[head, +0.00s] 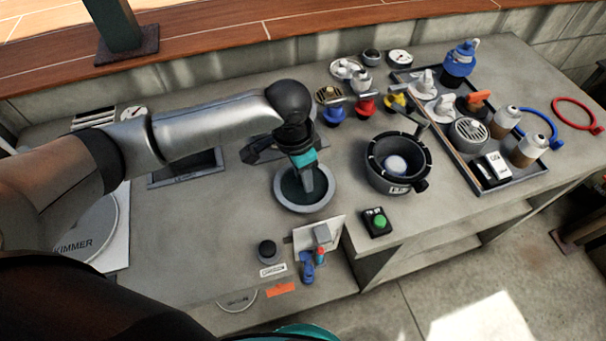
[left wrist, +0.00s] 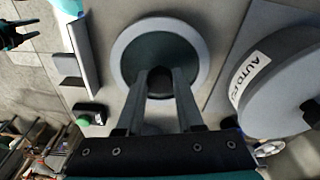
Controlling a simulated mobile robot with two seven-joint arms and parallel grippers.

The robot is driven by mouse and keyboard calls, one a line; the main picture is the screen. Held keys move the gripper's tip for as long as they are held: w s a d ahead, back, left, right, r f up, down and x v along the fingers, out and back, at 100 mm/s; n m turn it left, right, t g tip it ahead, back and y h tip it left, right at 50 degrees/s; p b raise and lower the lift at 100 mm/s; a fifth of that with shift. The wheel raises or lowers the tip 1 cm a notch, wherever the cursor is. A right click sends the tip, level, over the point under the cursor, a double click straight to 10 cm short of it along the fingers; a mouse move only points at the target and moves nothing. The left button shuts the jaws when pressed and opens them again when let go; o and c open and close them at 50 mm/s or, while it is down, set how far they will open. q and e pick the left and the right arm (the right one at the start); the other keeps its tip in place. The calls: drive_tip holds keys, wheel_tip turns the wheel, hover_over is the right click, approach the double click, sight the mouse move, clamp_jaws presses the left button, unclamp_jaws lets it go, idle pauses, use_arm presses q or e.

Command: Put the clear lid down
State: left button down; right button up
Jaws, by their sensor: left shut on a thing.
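The round clear lid (head: 289,204) has a pale grey rim and a dark greenish middle. It is low over the grey counter in the head view; I cannot tell whether it touches the counter. My left gripper (head: 306,186) points down at its middle, with its fingers shut on the lid's dark knob. In the left wrist view the lid (left wrist: 125,50) lies beyond the fingertips (left wrist: 160,82), and the fingers hide part of it. My right gripper (left wrist: 24,35) shows small at the top left of that view, empty, with its prongs apart.
A black pot (head: 391,184) with a white ball in it stands right of the lid. A green-button box (head: 378,222) and a white plate (head: 334,229) are near the front edge. A crowded tray (head: 512,183) is at the right. Bare counter (head: 205,235) lies left of the lid.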

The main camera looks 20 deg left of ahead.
sight(297, 187)
use_arm(q)
drive_tip(key=c, duration=0.5)
unclamp_jaws()
drive_tip(key=shift+f, duration=0.1)
drive_tip(key=shift+c, duration=0.2)
wheel_tip(297, 187, up, 12)
drive_tip(key=s+a+p, duration=0.1)
drive_tip(key=p, duration=0.1)
